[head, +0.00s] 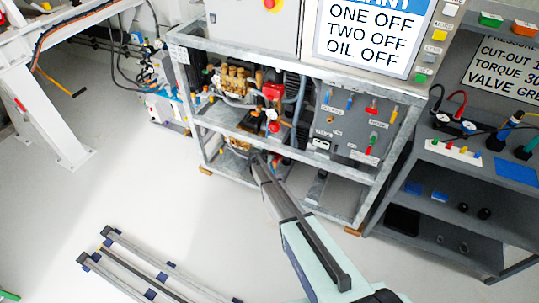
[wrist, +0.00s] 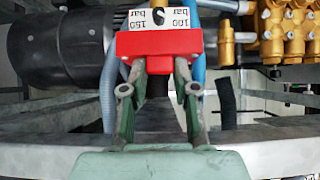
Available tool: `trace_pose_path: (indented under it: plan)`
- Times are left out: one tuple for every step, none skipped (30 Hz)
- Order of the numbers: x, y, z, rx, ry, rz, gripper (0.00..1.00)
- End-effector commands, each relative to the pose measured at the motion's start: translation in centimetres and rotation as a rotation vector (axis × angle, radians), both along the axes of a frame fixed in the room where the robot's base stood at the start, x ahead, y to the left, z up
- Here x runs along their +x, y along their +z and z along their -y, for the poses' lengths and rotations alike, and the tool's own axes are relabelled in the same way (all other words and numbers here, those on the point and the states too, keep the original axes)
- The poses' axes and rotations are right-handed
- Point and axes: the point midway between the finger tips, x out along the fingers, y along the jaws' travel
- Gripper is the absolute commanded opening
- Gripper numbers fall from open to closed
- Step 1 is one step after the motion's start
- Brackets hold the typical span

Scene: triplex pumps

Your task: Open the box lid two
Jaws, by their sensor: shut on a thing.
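A red box (wrist: 160,43) with a white label panel and a dark knob sits straight ahead in the wrist view. The labels read 100 bar and 150 bar and look upside down. My gripper (wrist: 158,70) has its two fingers on the near edge of the red box and is shut on it; the fingertips are partly hidden by the box. In the head view a red box (head: 272,91) sits on the pump frame beside the brass pump (head: 235,80). My arm reaches up to this frame from below. I cannot tell which part is the lid.
A grey metal frame rail (wrist: 60,155) runs across just below my fingers. Blue hoses (wrist: 197,60), a black motor (wrist: 60,50) and brass fittings (wrist: 285,30) crowd close around the box. A grey shelf unit (head: 450,200) stands at right. The floor (head: 130,190) at left is mostly clear.

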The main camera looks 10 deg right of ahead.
Motion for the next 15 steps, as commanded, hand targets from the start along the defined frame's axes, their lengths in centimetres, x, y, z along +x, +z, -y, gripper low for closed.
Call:
trace_pose_path:
  plan:
    - [0.09, 0.04, 0.15, -0.002, -0.001, -0.001, 0.0]
    - [0.1, 0.02, 0.14, -0.001, -0.001, -0.002, 0.0]
    - [0.09, 0.0, 0.15, -0.001, -0.001, -0.002, 0.0]
    - [0.09, -0.02, 0.15, -0.001, -0.001, -0.003, 0.0]
    - [0.08, -0.03, 0.15, -0.001, -0.001, -0.003, 0.0]
    - [0.07, -0.04, 0.15, -0.001, -0.001, -0.003, 0.0]
    - [0.08, -0.05, 0.15, -0.001, -0.001, -0.003, 0.0]
    - [0.07, -0.05, 0.15, -0.001, -0.001, -0.003, 0.0]
    - [0.07, -0.04, 0.15, -0.001, -0.001, -0.003, 0.0]
    - [0.07, -0.04, 0.15, -0.001, -0.001, -0.003, 0.0]
    - [0.08, -0.05, 0.15, -0.001, -0.001, -0.002, 0.0]
    - [0.08, -0.05, 0.15, -0.001, -0.001, -0.002, 0.0]
    - [0.07, -0.04, 0.15, -0.001, -0.001, -0.002, 0.36]
    - [0.07, -0.04, 0.15, -0.001, -0.001, -0.002, 0.47]
    - [0.08, -0.05, 0.13, 0.0, 0.0, -0.002, 0.54]
